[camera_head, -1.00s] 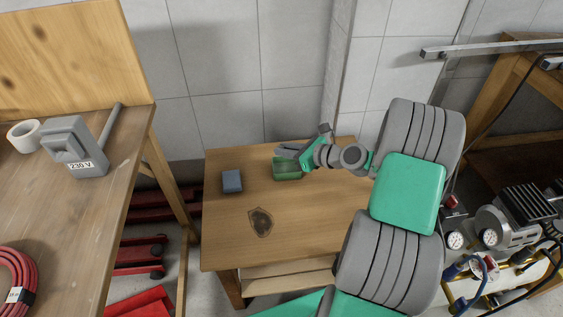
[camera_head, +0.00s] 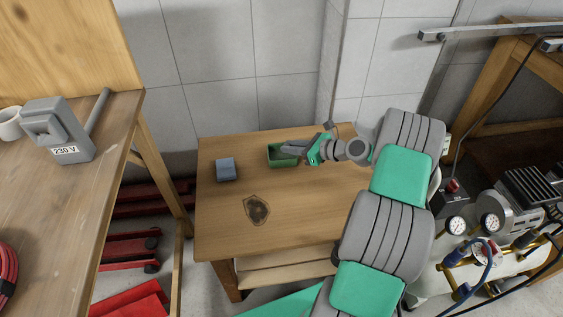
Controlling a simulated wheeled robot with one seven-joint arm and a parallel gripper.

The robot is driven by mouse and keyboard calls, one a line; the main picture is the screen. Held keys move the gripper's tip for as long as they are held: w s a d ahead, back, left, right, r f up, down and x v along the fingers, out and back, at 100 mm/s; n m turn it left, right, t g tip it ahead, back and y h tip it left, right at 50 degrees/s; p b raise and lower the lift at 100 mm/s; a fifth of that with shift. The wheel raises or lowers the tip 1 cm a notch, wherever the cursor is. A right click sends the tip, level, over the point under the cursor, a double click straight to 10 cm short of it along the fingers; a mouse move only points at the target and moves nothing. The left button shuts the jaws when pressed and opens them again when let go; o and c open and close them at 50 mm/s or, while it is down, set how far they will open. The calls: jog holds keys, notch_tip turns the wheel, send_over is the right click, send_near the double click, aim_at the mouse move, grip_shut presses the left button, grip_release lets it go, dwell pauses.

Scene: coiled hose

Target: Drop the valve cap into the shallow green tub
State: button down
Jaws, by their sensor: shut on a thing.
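The shallow green tub (camera_head: 279,161) stands on the small wooden table, toward its back. My gripper (camera_head: 293,148) reaches in from the right, and its grey fingers lie over the tub's right part in this view. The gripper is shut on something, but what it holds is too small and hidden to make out. I cannot pick out the valve cap anywhere. I cannot tell how high the fingers are above the tub.
A blue-grey block (camera_head: 226,169) sits left of the tub on the wooden table (camera_head: 310,215). A dark shield-shaped mark (camera_head: 257,210) is on the tabletop. A workbench (camera_head: 70,190) with a 230 V box (camera_head: 58,132) is at left. A compressor with gauges (camera_head: 490,222) stands at right.

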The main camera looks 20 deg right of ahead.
jog(key=c, duration=1.3)
grip_release()
jog(key=shift+o, duration=0.2)
jog(key=shift+r, duration=0.1)
